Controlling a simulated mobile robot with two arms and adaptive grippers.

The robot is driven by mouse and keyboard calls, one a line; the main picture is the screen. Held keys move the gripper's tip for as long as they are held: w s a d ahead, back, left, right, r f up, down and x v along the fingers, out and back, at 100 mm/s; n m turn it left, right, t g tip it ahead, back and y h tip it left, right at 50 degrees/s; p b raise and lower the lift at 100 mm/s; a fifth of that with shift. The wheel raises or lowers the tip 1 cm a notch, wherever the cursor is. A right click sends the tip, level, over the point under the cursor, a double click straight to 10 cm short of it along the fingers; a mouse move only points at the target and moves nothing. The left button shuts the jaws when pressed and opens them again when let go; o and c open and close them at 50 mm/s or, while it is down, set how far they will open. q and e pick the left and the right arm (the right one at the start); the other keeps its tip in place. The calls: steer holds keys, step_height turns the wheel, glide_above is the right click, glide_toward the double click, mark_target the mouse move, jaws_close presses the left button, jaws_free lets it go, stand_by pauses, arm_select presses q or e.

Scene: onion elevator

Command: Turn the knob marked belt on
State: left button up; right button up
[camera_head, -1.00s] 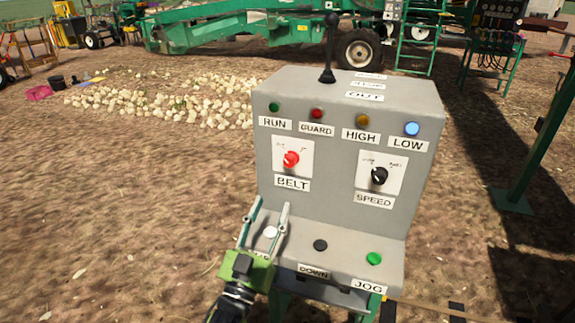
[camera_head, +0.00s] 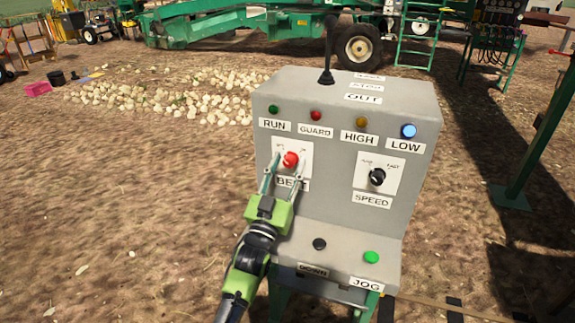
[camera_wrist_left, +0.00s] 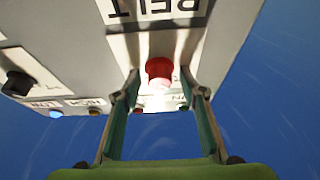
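The red belt knob (camera_head: 290,159) sits on a white plate on the front of the grey control box (camera_head: 345,130), above the label BELT (camera_head: 292,184), which my gripper partly covers. My left gripper (camera_head: 282,170) is open, with one finger on each side of the knob. In the left wrist view the red knob (camera_wrist_left: 160,71) shows between the two open fingertips (camera_wrist_left: 158,85), with gaps beside it. I cannot tell whether the fingers touch the plate. My right gripper is not in view.
The black speed knob (camera_head: 377,177) is to the right. A black lever (camera_head: 328,55) stands on top. Four lamps run above the knobs, the blue LOW lamp (camera_head: 408,131) lit. Black (camera_head: 320,244) and green (camera_head: 371,257) buttons are on the lower shelf. Onions (camera_head: 160,95) lie behind.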

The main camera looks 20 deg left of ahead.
arm_select(q)
steer(key=shift+c, duration=0.3)
jaws_close()
